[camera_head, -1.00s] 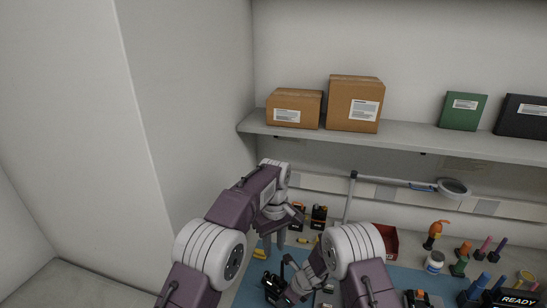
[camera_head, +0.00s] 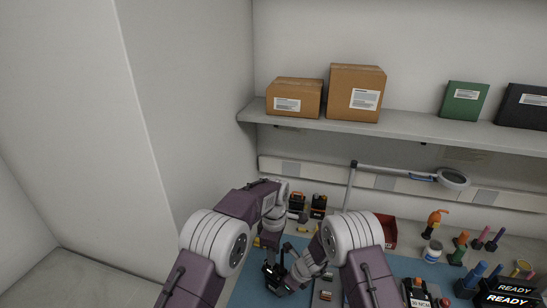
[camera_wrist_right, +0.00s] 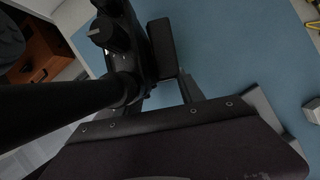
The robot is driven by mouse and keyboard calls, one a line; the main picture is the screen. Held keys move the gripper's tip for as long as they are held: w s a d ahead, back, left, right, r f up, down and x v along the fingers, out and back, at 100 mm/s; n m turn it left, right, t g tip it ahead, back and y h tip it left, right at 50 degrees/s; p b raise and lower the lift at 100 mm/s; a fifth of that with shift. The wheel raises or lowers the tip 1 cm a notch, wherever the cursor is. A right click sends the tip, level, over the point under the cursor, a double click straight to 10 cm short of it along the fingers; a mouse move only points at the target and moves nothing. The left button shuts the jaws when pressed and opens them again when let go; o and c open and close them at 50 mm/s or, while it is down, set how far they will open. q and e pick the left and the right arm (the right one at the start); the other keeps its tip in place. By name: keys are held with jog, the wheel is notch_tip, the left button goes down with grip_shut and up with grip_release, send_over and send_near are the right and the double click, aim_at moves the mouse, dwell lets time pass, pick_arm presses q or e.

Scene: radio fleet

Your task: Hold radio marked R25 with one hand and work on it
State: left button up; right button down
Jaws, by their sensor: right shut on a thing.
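A black radio (camera_head: 271,272) with a stubby antenna is over the blue mat (camera_head: 247,290). My right gripper (camera_head: 292,277) is shut on it. In the right wrist view the radio's dark body, knob and thick antenna (camera_wrist_right: 60,98) show close up, in front of the right gripper (camera_wrist_right: 165,90). No R25 marking can be read on it. My left gripper (camera_head: 270,242) points down just behind the radio, apparently apart from it. Its fingertips are small and partly hidden, so its opening cannot be made out.
A red bin (camera_head: 386,231), a magnifier lamp (camera_head: 452,179), bottles and several coloured tools fill the back right. A dark READY sign (camera_head: 513,300) is at the front right. A wall borders the left side.

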pick_arm(q)
jog(key=shift+f, duration=1.85)
grip_shut()
